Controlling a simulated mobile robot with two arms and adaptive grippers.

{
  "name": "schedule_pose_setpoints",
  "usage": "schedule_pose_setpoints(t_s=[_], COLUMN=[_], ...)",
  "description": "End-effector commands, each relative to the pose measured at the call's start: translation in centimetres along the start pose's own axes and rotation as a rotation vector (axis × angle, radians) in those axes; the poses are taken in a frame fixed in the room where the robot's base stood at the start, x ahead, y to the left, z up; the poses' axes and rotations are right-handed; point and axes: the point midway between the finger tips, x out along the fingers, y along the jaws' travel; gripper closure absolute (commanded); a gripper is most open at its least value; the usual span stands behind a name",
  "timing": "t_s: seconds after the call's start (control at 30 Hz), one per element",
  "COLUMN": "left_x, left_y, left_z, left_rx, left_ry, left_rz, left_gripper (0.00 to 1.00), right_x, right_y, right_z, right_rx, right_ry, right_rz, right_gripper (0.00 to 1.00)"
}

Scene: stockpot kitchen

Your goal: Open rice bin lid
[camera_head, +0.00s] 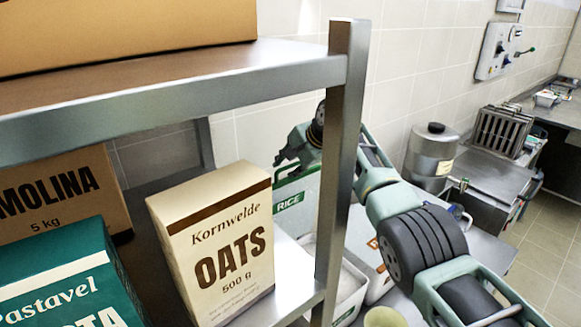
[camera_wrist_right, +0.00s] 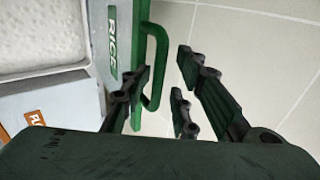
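The rice bin, pale grey with a green RICE label (camera_head: 289,201), stands beyond the shelf post in the head view. In the right wrist view its label (camera_wrist_right: 113,45) shows beside a green lid edge (camera_wrist_right: 141,20) with a green loop handle (camera_wrist_right: 164,55). The lid looks closed. My right gripper (camera_head: 281,160) is over the bin, partly hidden by its own arm and the post. In the wrist view the right gripper (camera_wrist_right: 160,82) is open, with fingers on either side of the handle's lower part. I cannot tell if they touch it. My left gripper is not in view.
A metal shelf post (camera_head: 342,150) stands close to my right arm. The shelf holds an oats box (camera_head: 220,245), a pasta box (camera_head: 65,275) and a semolina box (camera_head: 65,190). An open container with white contents (camera_wrist_right: 50,35) is beside the rice bin. A steel pot (camera_head: 430,155) stands behind.

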Motion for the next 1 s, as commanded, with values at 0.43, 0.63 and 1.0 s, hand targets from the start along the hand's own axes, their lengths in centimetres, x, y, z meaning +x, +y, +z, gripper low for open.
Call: schedule_pose_setpoints(t_s=[0.43,0.63,1.0], left_x=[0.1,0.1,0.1], left_y=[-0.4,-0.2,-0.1], left_z=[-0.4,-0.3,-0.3], left_rx=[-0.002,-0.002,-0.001], left_ry=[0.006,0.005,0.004], left_rz=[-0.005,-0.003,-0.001], left_gripper=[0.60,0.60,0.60], right_x=[0.3,-0.6,-6.3], right_y=[0.4,0.3,0.2], right_z=[0.2,0.2,0.0], right_rx=[0.004,0.002,0.002], right_ry=[-0.007,-0.007,-0.002], right_rz=[0.008,0.005,0.002], right_gripper=[0.72,0.72,0.72])
